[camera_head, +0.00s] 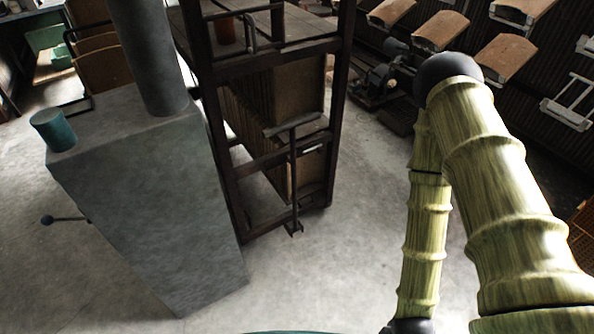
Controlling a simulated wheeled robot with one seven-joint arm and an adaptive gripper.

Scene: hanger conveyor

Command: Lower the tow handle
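The tow handle (294,180) appears to be the dark T-shaped bar on the near side of the dark metal cart (240,190). It stands upright, with its crossbar at the top around mid-height of the cart and its foot at a small bracket near the floor. Nothing touches it. My arm, in yellow-green segments, is at the right, bends at a black joint and runs down to a dark part at the bottom edge. My gripper is not in view, so its state does not show.
A grey pedestal (150,200) with a post, a teal cap (53,130) and a ball-ended lever (60,219) stands left of the cart. Wooden-seated hangers (440,30) line the back right. Concrete floor (330,260) is clear before the cart.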

